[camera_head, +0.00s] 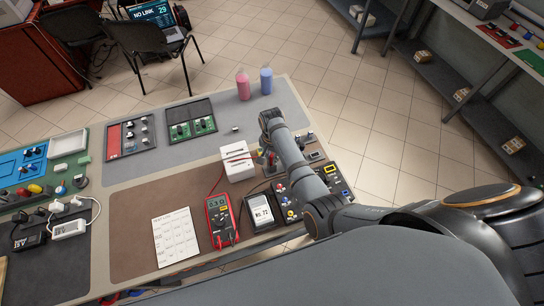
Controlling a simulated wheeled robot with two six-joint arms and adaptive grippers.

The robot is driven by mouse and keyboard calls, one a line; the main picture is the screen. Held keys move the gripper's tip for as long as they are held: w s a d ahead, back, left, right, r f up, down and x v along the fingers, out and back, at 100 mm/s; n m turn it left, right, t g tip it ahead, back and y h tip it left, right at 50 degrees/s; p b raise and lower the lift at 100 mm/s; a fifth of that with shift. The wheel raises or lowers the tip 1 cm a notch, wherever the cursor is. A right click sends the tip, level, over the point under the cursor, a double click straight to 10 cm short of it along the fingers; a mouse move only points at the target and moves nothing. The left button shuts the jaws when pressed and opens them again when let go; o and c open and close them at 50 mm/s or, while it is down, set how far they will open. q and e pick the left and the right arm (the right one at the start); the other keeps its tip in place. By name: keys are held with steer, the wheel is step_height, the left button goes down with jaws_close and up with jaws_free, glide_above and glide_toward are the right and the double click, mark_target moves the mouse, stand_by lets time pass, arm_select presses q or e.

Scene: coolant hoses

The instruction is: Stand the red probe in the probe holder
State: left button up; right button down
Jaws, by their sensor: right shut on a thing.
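My right arm reaches in from the lower right across the bench. Its gripper (268,158) points down just right of the white block and is mostly hidden by my own wrist. It is shut on a thin red piece, which looks like the red probe; little of it shows. The white block (239,170), perhaps the probe holder, has a red and a dark line on its top; I cannot tell if these are slots or probes. The red multimeter (221,221) lies in front, with a red lead running up towards the block. My left gripper is not in view.
A meter with a display (262,212) and a panel with coloured knobs (290,203) lie close to my arm. A paper sheet (175,237) lies left of the multimeter. Pink (243,86) and blue (266,81) bottles stand at the back. The brown mat (140,207) has bare room.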

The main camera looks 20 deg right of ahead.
mark_target(272, 155)
steer(key=shift+f, duration=0.2)
stand_by(0.6)
steer(key=c, duration=1)
jaws_free()
steer(key=shift+o, duration=0.2)
step_height(272, 155, up, 3)
steer(key=p, duration=0.3)
steer(key=shift+r, duration=2.5)
